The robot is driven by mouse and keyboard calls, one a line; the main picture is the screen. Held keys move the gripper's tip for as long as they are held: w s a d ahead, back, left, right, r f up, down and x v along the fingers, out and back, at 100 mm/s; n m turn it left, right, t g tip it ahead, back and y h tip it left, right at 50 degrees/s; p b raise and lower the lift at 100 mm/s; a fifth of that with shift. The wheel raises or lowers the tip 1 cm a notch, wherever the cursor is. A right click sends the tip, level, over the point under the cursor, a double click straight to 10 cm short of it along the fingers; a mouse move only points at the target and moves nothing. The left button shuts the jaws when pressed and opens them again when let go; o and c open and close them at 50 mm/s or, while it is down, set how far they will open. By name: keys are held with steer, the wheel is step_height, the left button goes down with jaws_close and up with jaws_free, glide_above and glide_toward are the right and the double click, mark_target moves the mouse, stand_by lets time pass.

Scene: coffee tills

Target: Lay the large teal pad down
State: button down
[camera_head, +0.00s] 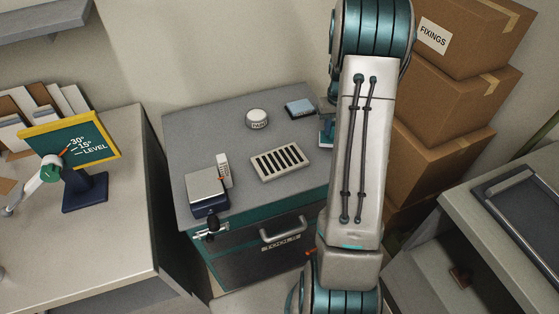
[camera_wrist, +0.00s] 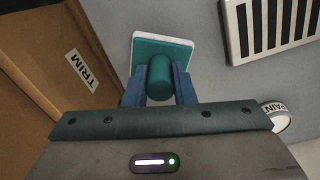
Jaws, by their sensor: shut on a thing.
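The large teal pad (camera_wrist: 146,50) shows in the wrist view as a rounded square with a teal face, a white edge and a teal round knob (camera_wrist: 160,70). My gripper (camera_wrist: 160,88) has its two blue fingers closed on the knob from both sides. The pad is over the grey cabinet top; I cannot tell whether it touches it. In the head view my arm hides most of the gripper and pad; only a small blue and white part shows at the arm's left edge.
The grey cabinet top (camera_head: 235,129) carries a slotted plate (camera_head: 280,162), a round white tin (camera_head: 257,119), a small blue-topped block (camera_head: 300,107) and a scale-like box (camera_head: 206,187). Stacked cartons (camera_head: 455,95) stand close on the right. Some bare top lies between these things.

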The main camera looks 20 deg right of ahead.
steer(key=shift+f+b, duration=1.1)
steer(key=shift+f, duration=0.5)
steer(key=c, duration=1.1)
jaws_free()
steer(key=shift+r, duration=0.1)
step_height(320, 180, up, 14)
steer(key=shift+f, duration=0.1)
